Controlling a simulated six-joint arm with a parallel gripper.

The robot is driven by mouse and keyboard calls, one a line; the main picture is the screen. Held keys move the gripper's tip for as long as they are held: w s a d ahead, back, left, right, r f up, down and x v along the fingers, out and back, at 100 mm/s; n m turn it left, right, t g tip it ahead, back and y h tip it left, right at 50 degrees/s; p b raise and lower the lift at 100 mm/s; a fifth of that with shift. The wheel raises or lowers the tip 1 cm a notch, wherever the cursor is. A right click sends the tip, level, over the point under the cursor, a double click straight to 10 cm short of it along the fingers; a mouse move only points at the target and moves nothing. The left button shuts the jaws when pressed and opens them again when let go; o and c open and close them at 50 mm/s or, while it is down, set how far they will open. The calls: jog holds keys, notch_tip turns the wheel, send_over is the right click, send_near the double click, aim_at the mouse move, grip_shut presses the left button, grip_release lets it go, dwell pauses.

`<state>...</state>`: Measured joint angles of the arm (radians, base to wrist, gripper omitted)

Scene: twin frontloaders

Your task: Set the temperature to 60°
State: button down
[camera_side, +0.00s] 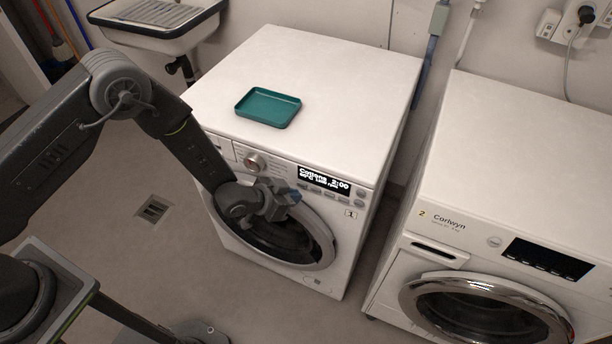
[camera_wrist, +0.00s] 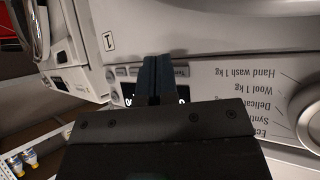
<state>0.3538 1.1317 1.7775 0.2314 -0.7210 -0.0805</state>
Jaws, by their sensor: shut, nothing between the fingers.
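The left washing machine (camera_side: 300,110), marked 1, has a lit display (camera_side: 324,181) reading "Cottons" and "2:00". Its smaller second line, with a temperature, is too small to read surely. A row of small buttons (camera_side: 329,194) runs under the display. The program dial (camera_side: 255,161) sits left of the display and shows at the right in the wrist view (camera_wrist: 309,121). My gripper (camera_side: 294,196) is shut and empty, with its tips close to the left end of the button row. In the wrist view, the fingers (camera_wrist: 155,78) partly hide the display and buttons; contact cannot be told.
A teal tray (camera_side: 268,122) lies on the left machine. A second machine (camera_side: 520,170), marked 2, stands to the right with a dark display (camera_side: 548,259) and a narrow gap between. A sink (camera_side: 160,22) is at the back left. The floor in front is mostly clear.

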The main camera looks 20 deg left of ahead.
jog(key=shift+s, duration=3)
jog(key=shift+s, duration=0.15)
jog(key=shift+s, duration=0.35)
jog(key=s, duration=1.1)
dwell(3.0)
